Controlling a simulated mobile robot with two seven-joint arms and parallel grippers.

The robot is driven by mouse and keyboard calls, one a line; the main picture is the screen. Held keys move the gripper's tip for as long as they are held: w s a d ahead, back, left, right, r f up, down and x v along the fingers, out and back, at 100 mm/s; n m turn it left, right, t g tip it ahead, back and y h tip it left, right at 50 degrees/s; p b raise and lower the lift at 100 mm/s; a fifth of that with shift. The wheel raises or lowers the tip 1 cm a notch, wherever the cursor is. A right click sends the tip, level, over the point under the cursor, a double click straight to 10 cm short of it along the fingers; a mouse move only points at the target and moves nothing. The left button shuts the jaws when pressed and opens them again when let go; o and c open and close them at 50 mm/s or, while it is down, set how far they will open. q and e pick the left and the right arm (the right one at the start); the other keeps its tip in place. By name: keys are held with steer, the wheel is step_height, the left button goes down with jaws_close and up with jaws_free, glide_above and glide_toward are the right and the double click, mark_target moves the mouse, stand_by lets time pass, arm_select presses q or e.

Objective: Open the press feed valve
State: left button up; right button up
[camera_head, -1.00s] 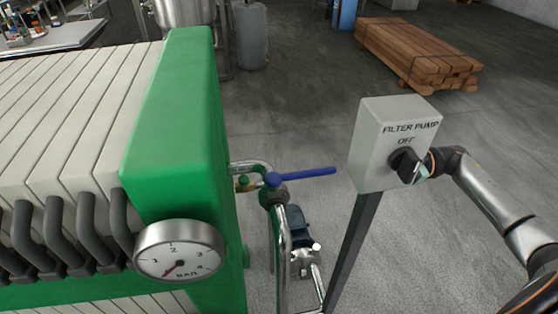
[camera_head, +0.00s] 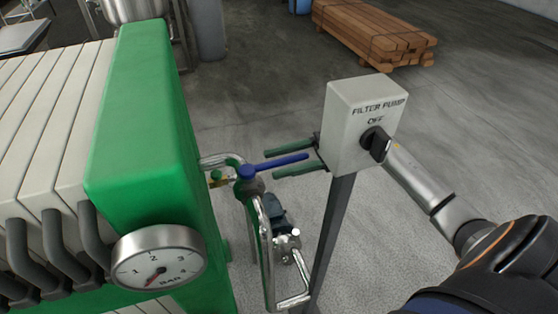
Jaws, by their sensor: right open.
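The press feed valve has a blue lever (camera_head: 278,164) on the steel pipe beside the green press end. The lever points right, roughly across the upright pipe. My right gripper (camera_head: 270,163) reaches from behind the filter pump box, its two greenish fingers pointing left and spread apart. In the picture the lever's outer part lies between the fingers. I cannot tell whether either finger touches it. The gripper's body is mostly hidden behind the box. My left gripper is out of view.
The grey filter pump box (camera_head: 360,125) on its post (camera_head: 330,230) stands close to my right arm; its black knob (camera_head: 377,144) is beside OFF. A pressure gauge (camera_head: 158,258) is on the green press end (camera_head: 145,130). Stacked timber (camera_head: 370,32) lies behind on open floor.

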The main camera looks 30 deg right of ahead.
steer(key=shift+w+a, duration=0.1)
steer(key=shift+a, duration=0.3)
steer(key=shift+c, duration=0.3)
jaws_close()
stand_by(0.9)
